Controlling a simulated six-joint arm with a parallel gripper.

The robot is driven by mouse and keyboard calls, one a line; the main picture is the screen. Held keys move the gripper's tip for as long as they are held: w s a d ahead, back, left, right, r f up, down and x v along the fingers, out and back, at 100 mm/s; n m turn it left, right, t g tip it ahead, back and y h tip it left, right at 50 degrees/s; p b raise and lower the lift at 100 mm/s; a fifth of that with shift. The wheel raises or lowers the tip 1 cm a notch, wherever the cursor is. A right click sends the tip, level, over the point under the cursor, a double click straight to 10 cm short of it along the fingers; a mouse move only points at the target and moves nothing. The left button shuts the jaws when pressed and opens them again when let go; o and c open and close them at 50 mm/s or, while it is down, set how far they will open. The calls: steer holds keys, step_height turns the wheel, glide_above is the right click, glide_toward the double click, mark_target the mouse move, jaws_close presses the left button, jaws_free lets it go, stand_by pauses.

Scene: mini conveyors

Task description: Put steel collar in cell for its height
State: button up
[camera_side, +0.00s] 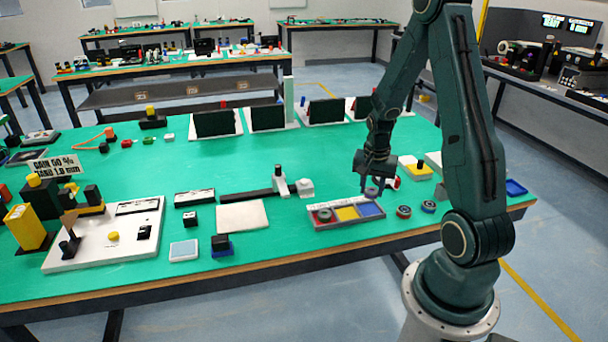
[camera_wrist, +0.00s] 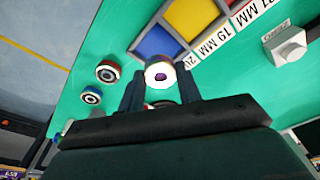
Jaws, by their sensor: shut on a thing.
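My gripper (camera_side: 371,186) is shut on a steel collar (camera_wrist: 160,73), a short ring with a bright top and a dark hole. In the side view the held collar (camera_side: 371,193) is just above the tray's blue end. The tray (camera_side: 350,225) has a red cell, a yellow cell (camera_side: 346,213) and a blue cell (camera_side: 369,209). A grey collar (camera_side: 325,215) sits in the red cell. The wrist view shows the blue cell (camera_wrist: 157,43) just beyond the held collar, and part of the yellow cell (camera_wrist: 190,15). Labels in MM line the tray edge; not all are readable.
Two more collars stand on the green table right of the tray, one reddish (camera_side: 404,211) and one bluish (camera_side: 429,206). A white block (camera_side: 305,187) stands behind the tray. A pale plate (camera_side: 242,216) lies to its left.

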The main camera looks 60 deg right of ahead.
mark_target(371, 191)
steer(key=shift+f, duration=1.9)
steer(key=shift+f, duration=0.6)
steer(key=o, duration=1)
steer(key=shift+o, duration=0.2)
steer(key=shift+r, duration=0.15)
steer(key=shift+o, duration=0.2)
steer(key=shift+r, duration=0.8)
steer(key=r, duration=0.3)
steer(key=a+r, duration=0.1)
steer(key=r, duration=0.6)
steer(key=shift+s+a+r, duration=0.1)
steer(key=shift+a+r, duration=0.05)
steer(key=shift+r, duration=0.5)
